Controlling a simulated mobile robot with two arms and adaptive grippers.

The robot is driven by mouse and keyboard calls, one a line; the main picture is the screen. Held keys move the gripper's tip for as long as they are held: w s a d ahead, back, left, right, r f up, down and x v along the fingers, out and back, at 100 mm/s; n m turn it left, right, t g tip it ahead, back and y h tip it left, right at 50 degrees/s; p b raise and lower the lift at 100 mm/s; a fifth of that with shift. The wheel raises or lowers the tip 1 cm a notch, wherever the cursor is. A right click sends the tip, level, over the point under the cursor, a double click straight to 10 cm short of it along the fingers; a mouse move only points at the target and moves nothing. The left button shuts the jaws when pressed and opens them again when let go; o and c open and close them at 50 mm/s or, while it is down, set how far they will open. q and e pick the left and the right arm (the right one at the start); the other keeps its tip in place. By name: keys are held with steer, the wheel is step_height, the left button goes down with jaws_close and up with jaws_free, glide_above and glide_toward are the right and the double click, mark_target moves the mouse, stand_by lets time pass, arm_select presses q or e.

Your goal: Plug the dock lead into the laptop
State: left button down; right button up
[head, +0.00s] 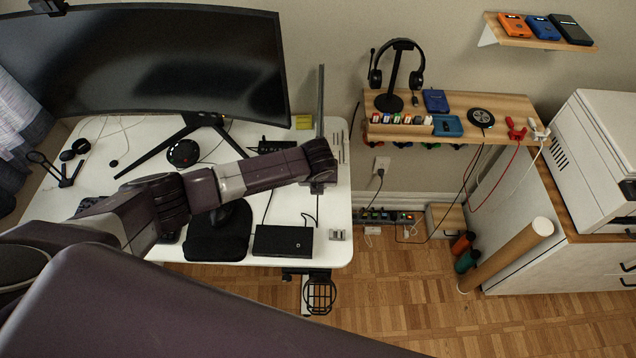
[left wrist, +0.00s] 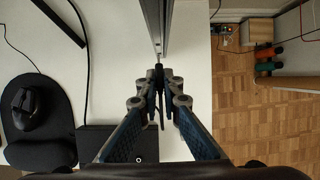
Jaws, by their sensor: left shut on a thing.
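A thin grey upright slab (head: 320,100), which looks like the laptop seen edge-on, stands near the desk's right end. It shows at the top of the left wrist view (left wrist: 152,22). My left gripper (left wrist: 158,82) is shut on the dark plug end of the dock lead (left wrist: 162,112), whose cable hangs between the fingers. The plug points at the slab's near edge, close to it; I cannot tell whether it is inserted. In the head view my left arm hides most of the grip. A black box (head: 283,240), apparently the dock, lies at the desk's front right. My right gripper is not in view.
A large monitor (head: 150,60) fills the back of the desk. A mouse (left wrist: 25,107) rests on a black mat (left wrist: 45,150) left of the box. A small grey item (head: 340,235) sits by the front right corner. Floor is open right of the desk.

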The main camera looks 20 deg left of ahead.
arm_select(q)
steer(key=shift+w+a+b, duration=0.3)
steer(key=shift+w+b, duration=0.3)
steer(key=shift+w, duration=0.35)
steer(key=c, duration=2)
jaws_free()
steer(key=shift+c, duration=0.2)
steer(key=v, duration=1.2)
steer(key=shift+d, duration=0.1)
